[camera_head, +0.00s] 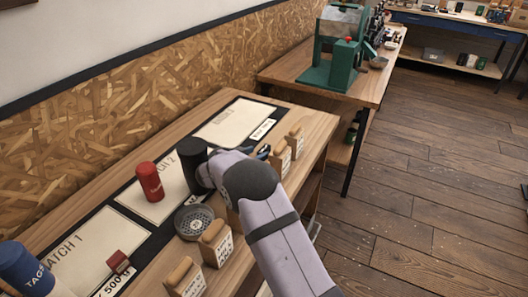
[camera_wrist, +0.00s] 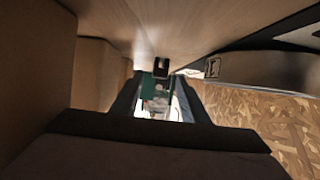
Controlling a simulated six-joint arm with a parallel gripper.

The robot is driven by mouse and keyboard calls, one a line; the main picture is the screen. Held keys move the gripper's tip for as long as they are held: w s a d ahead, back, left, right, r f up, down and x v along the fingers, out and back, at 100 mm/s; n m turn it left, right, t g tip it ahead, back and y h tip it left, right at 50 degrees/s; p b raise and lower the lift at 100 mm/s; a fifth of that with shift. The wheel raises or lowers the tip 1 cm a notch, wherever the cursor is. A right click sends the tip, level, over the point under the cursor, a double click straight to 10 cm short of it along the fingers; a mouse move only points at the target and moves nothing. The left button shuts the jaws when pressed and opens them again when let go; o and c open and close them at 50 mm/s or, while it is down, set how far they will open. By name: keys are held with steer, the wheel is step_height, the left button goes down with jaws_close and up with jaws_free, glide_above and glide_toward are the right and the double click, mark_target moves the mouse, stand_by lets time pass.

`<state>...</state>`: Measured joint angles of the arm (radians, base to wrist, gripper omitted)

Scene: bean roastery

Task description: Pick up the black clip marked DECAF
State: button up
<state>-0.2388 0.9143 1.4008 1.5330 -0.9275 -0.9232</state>
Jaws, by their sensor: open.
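My gripper (camera_wrist: 160,85) is open, with its two dark fingers apart at the middle of the wrist view. A small black piece (camera_wrist: 162,68) shows just beyond the fingertips, close to the wooden surface; it may be the black clip, but no DECAF marking can be read on it. It looks apart from the fingers. In the head view my wrist is low over the bench, between the dark cylinder and the wooden blocks, and hides what lies under it.
Wooden labelled blocks (camera_head: 216,243) line the bench's front edge. A blue TAGS tub (camera_head: 27,270) and a red clip (camera_head: 118,262) are at the left.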

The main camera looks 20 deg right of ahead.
mark_target(263, 150)
steer(key=shift+x, duration=2.35)
steer(key=shift+r, duration=0.1)
steer(key=shift+c, duration=0.6)
jaws_close()
steer(key=shift+r, duration=0.15)
step_height(263, 150, up, 10)
steer(key=shift+f, duration=0.1)
